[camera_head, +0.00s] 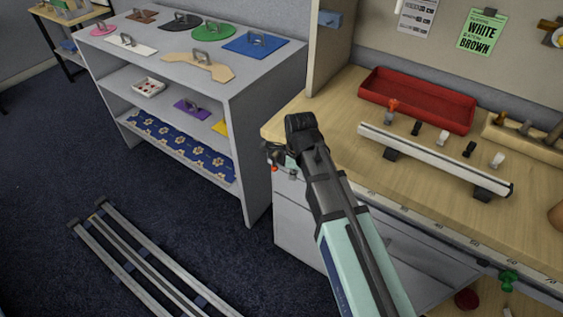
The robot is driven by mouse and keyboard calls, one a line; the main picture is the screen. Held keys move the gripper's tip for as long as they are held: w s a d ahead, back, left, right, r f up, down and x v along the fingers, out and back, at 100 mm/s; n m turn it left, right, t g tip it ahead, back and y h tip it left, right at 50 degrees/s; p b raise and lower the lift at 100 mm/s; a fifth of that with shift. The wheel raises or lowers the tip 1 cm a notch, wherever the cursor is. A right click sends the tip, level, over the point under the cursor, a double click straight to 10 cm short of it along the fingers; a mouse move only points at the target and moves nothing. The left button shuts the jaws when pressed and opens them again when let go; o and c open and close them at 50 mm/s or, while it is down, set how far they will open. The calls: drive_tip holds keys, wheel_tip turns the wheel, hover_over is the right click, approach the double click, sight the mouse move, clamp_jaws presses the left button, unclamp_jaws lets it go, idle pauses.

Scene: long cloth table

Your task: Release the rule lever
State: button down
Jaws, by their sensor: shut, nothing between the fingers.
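A long white straight bar (432,160) on dark feet lies across the wooden bench. Just behind it stand several small upright pieces, including an orange-red one (391,108) and a white one (497,160). A numbered rule (430,222) runs along the bench's front edge, with a green knob-like piece (508,280) below it at the right. I cannot tell which piece is the rule lever. My gripper (277,158) is small and partly hidden by my wrist at the bench's left front corner. It is shut and empty, apart from the bar and the green piece.
A red tray (417,99) stands at the back of the bench, and a wooden rack (522,132) at the right. A grey shelf unit (248,115) with coloured handled boards is at the left. Metal rails (150,262) lie on the dark floor.

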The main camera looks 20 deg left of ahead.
wheel_tip(320, 180, up, 11)
drive_tip(key=a+m+p, duration=0.1)
drive_tip(key=m, duration=0.4)
drive_tip(key=shift+w+a+f+y, duration=0.15)
drive_tip(key=shift+a+f+y, duration=0.05)
drive_tip(key=shift+y, duration=0.2)
drive_tip(key=shift+f, duration=0.1)
drive_tip(key=shift+w+a+f+p, duration=0.25)
drive_tip(key=shift+w+a+f, duration=0.35)
drive_tip(key=shift+f, duration=1.35)
drive_tip(key=shift+w+a+f+p, duration=0.35)
drive_tip(key=shift+a+f, duration=0.5)
drive_tip(key=shift+f, duration=1.1)
drive_tip(key=shift+w+a+f+p, duration=0.2)
drive_tip(key=shift+w+a+f, duration=0.4)
drive_tip(key=shift+f, duration=1.35)
